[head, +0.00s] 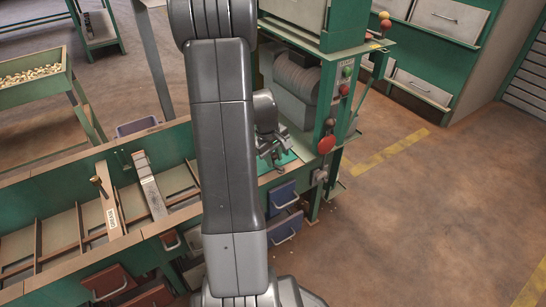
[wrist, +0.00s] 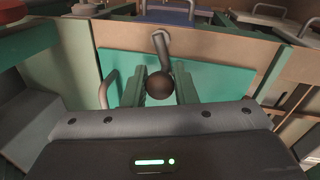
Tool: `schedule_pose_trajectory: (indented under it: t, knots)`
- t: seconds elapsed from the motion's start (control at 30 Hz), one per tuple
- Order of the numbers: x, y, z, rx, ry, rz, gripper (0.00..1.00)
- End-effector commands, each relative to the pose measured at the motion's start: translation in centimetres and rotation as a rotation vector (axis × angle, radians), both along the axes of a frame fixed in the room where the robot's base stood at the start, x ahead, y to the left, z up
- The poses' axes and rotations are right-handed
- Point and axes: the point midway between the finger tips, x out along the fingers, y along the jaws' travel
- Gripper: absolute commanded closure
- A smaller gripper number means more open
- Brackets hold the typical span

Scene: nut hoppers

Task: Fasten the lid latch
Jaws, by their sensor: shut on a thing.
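In the wrist view, a dark round knob (wrist: 159,86) sits at the end of a bent metal latch rod (wrist: 162,48). The rod rises from the knob to the tan rim above the teal lid panel (wrist: 215,74). My gripper (wrist: 160,88) is shut on the knob, with one green finger on each side of it. In the head view, my gripper (head: 272,158) is small, over the teal panel (head: 287,166) beside the machine, and partly hidden by my arm. The knob is too small to make out there.
A green machine post with a red mushroom button (head: 326,144) stands right of my gripper. Blue bins (head: 284,196) hang below. Open floor (head: 440,205) is at right.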

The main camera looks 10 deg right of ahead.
Motion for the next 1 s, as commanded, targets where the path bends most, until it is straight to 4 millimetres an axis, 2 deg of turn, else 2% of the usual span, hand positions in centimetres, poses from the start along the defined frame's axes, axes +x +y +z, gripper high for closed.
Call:
schedule_pose_trajectory:
  t: [0.5, 1.0]
  knots:
    - [0.53, -0.8, 0.1, 0.0, -0.001, -0.308, 0.98]
    - [0.55, -0.97, 0.04, 0.0, -0.001, -0.366, 0.98]
